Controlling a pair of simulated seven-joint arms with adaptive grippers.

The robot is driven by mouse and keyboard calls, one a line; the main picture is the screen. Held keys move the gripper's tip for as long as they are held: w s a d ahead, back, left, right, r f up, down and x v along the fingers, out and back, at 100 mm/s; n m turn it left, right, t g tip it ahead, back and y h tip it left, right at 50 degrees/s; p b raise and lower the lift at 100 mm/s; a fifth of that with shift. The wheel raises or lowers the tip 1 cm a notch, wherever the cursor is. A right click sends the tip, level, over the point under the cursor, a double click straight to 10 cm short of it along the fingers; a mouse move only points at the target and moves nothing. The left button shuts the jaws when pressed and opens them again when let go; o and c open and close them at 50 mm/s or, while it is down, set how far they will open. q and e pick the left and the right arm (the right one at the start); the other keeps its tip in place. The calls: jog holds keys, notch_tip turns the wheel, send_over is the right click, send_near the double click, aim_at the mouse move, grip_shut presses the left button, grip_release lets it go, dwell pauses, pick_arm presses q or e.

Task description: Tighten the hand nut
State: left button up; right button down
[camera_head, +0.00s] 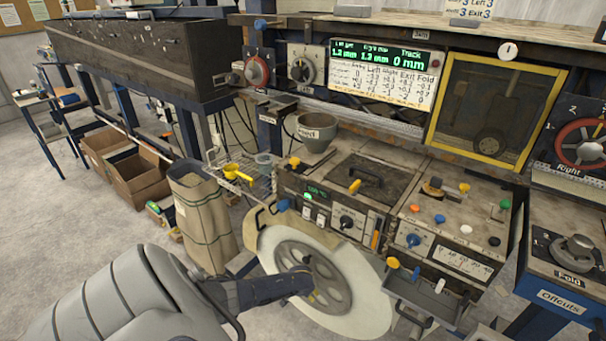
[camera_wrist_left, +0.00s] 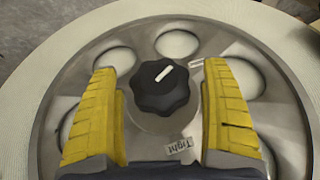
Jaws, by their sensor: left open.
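The hand nut (camera_wrist_left: 161,88) is a black lobed knob with a white pointer line, at the centre of a grey metal wheel (camera_wrist_left: 105,45) with round holes. The pointer slants up to the right. A small "Tight" label (camera_wrist_left: 180,146) lies below and right of the nut. My left gripper (camera_wrist_left: 160,110) is open, its yellow ribbed fingers to the left and right of the nut, with gaps on both sides. In the head view the left gripper (camera_head: 312,285) is in front of the wheel (camera_head: 330,262) and hides the nut. My right gripper is not in view.
A pale ring (camera_head: 365,315) surrounds the wheel. Behind it is the machine with a control panel (camera_head: 347,222) and a tray (camera_head: 425,297) at right. A brown sack (camera_head: 200,215) and cardboard boxes (camera_head: 137,178) stand to the left.

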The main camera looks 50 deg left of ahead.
pick_arm(q)
jog(key=shift+c, duration=0.2)
jog(key=c, duration=1.1)
jog(key=shift+c, duration=0.2)
jog(key=shift+d, duration=0.1)
jog(key=shift+d+y, duration=0.1)
jog(key=shift+y, duration=1)
jog(key=shift+m+g+y, duration=0.3)
jog(key=shift+m+y, duration=0.4)
jog(key=shift+y, duration=1.5)
jog(key=o, duration=1.2)
